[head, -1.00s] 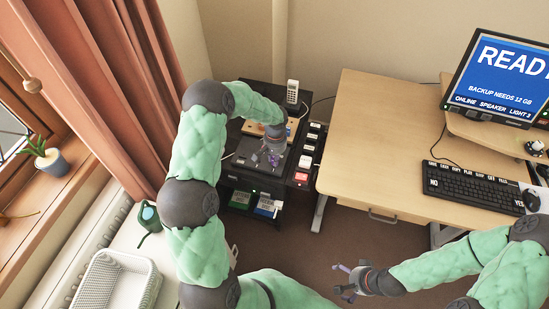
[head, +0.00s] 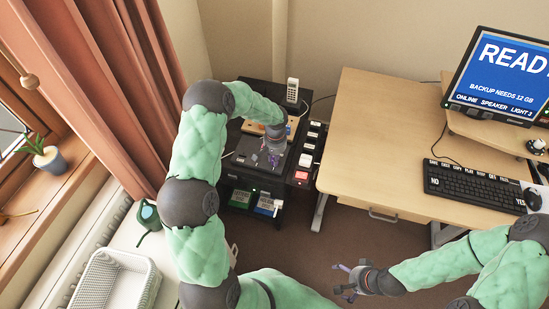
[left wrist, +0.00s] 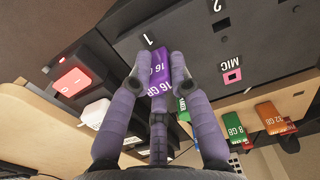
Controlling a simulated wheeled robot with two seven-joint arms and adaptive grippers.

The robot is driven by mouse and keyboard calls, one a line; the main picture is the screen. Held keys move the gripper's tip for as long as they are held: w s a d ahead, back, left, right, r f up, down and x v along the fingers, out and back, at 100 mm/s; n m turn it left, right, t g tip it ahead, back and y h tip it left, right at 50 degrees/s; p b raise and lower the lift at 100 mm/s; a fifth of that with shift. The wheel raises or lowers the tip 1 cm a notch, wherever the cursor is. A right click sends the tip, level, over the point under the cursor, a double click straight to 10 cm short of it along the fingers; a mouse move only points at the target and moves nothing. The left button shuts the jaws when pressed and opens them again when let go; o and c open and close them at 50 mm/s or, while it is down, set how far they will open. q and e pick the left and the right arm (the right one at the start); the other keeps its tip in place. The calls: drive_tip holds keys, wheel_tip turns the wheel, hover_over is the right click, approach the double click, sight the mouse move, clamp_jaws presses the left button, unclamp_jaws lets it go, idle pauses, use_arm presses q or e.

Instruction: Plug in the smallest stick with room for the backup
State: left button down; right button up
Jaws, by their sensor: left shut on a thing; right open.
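My left gripper (left wrist: 158,72) is shut on a purple stick (left wrist: 160,88) marked 16 GB, held against or just in front of a dark panel (left wrist: 195,35) marked 1, 2 and MIC. The stick's far end is near the 1 label; I cannot tell whether it is inside a port. In the head view my left gripper (head: 272,158) is over the black stand. A green stick (left wrist: 233,128) marked 8 GB and an orange stick (left wrist: 270,117) marked 12 GB show at the lower right of the wrist view. My right gripper (head: 349,282) is open and empty, low at the right.
The monitor (head: 505,75) reads "BACKUP NEEDS 12 GB". A red switch (left wrist: 72,82) and a white switch (left wrist: 95,112) sit left of the panel. The wooden desk (head: 375,135), keyboard (head: 475,187) and cordless phone (head: 292,91) stand around. A white basket (head: 115,280) is at lower left.

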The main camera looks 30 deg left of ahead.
idle(0.3)
use_arm(q)
drive_tip(key=c, duration=1.1)
unclamp_jaws()
drive_tip(key=shift+o, duration=0.2)
wheel_tip(320, 180, up, 12)
drive_tip(key=s+d+f+m+h, duration=0.15)
drive_tip(key=s+d+f, duration=0.25)
drive_tip(key=d+f, duration=0.65)
drive_tip(key=s+d+f+h, duration=0.1)
drive_tip(key=s+d+f, duration=0.2)
drive_tip(key=s, duration=0.4)
drive_tip(key=s+d+f+n, duration=0.1)
drive_tip(key=s+d+f, duration=0.3)
drive_tip(key=s+d, duration=0.1)
drive_tip(key=s+d+f+h, duration=0.1)
drive_tip(key=s+d+f, duration=0.3)
drive_tip(key=s, duration=0.4)
drive_tip(key=shift+s+d+f+h, duration=0.2)
drive_tip(key=shift+s+f+h, duration=0.05)
drive_tip(key=shift+s+h, duration=0.1)
